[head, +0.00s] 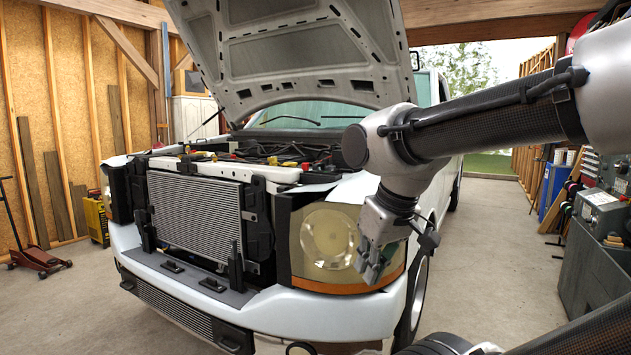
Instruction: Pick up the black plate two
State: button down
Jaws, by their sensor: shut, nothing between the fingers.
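I cannot tell which part is black plate two. A black upright plate (259,222) stands at the right side of the radiator, beside the right headlight. A narrower dark upright piece (138,190) stands at the radiator's left side. A flat dark grey strip (222,291) lies along the top of the white bumper, below the radiator. My gripper (368,272) hangs in front of the right headlight, fingers pointing down, shut and empty. It is to the right of all these parts and seems apart from them. It hides part of the headlight.
The white pickup (285,312) has its hood (290,55) raised. The radiator (195,215) is exposed, and the right headlight (328,238) is in place. A grey machine (598,255) stands at the right edge. A red floor jack (38,260) is at far left.

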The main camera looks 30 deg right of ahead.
aim_at(210, 283)
jog(key=z, duration=0.3)
jog(key=i+j+z, duration=0.45)
jog(key=j+z, duration=0.3)
jog(key=i+j, duration=0.15)
jog(key=j, duration=0.25)
jog(key=i+j+z, duration=0.15)
jog(key=j, duration=0.25)
jog(key=i+j, duration=0.15)
jog(key=j, duration=0.25)
jog(key=i+j+z, duration=0.15)
jog(key=j, duration=0.65)
jog(key=i+j, duration=0.15)
jog(key=j, duration=0.25)
jog(key=i+j, duration=0.1)
jog(key=j, duration=0.35)
jog(key=i+j, duration=0.15)
jog(key=j, duration=0.25)
jog(key=z, duration=0.05)
